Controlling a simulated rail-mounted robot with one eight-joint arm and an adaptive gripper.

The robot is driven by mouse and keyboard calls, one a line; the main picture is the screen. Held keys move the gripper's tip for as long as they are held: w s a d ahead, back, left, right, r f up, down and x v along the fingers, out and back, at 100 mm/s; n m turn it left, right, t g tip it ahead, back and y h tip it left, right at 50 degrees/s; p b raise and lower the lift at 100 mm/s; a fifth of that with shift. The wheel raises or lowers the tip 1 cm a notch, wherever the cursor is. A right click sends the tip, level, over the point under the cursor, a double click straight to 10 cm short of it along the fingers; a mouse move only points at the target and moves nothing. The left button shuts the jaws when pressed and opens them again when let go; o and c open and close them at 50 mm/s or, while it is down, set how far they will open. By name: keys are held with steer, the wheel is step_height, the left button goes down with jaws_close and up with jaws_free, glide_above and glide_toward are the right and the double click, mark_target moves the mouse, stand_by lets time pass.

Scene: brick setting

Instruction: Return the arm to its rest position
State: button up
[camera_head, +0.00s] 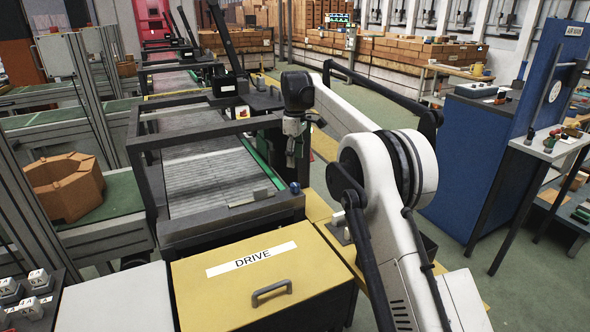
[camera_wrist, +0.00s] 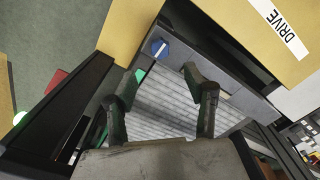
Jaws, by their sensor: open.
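My gripper (camera_head: 297,158) hangs from my white and black arm over the right edge of the roller conveyor in the head view. In the wrist view, my gripper (camera_wrist: 158,85) shows two dark fingers spread apart with nothing between them. The ribbed conveyor bed (camera_head: 210,175) lies below, and it also shows between the fingers in the wrist view (camera_wrist: 160,112). My arm reaches from the lower right of the head view up and across to the gripper.
A yellow box marked DRIVE (camera_head: 225,290) stands at the conveyor's near end. A small blue knob (camera_head: 295,187) sits on the conveyor's corner. A blue panel (camera_head: 475,150) and a tool table (camera_head: 550,143) stand at right. A brown octagonal block (camera_head: 68,203) lies at left. Green floor is open behind my arm.

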steer(key=shift+r, duration=0.65)
